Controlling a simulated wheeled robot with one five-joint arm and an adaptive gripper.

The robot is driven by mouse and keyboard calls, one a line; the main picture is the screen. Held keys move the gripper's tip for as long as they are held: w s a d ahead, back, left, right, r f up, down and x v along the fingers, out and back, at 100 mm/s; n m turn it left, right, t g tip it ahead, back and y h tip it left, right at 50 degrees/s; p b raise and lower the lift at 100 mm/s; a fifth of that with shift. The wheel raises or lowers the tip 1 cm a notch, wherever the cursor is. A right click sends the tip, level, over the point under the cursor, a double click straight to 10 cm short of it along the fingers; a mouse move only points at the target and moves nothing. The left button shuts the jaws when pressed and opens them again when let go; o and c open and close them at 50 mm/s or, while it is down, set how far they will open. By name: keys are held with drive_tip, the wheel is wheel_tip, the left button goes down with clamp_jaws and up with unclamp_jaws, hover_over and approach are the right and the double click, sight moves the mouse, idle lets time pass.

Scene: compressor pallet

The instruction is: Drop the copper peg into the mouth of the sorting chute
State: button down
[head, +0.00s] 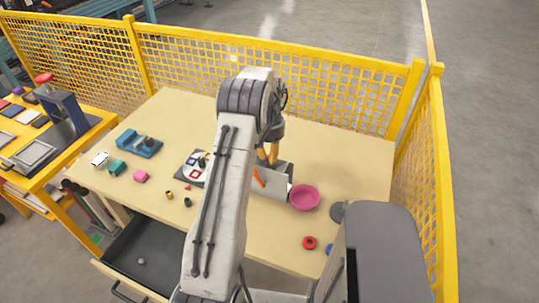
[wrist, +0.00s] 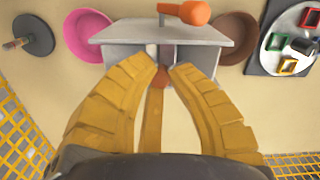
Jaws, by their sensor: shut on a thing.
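My gripper (wrist: 160,75) has its yellow fingers closed around a small copper-brown piece, the copper peg (wrist: 158,77), of which only a little shows between the fingertips. The grey sorting chute (wrist: 220,38) lies just beyond the fingertips in the wrist view. A narrow gap shows in its near side, partly hidden by the fingers and peg. In the head view my gripper (head: 268,153) hangs at the back of the chute (head: 277,189), and the peg cannot be made out. I cannot tell the peg's height over the chute.
An orange knobbed thing (wrist: 185,12) lies at the chute. A pink bowl (head: 305,197) and a brown bowl (wrist: 238,37) flank it. A tray with coloured frames (head: 193,168) and several small blocks are to the left. Yellow mesh fence (head: 270,62) stands behind the table.

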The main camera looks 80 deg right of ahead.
drive_tip(key=c, duration=1.2)
unclamp_jaws()
drive_tip(key=r, duration=1.2)
drive_tip(key=shift+d, duration=0.35)
drive_tip(key=shift+d, duration=0.1)
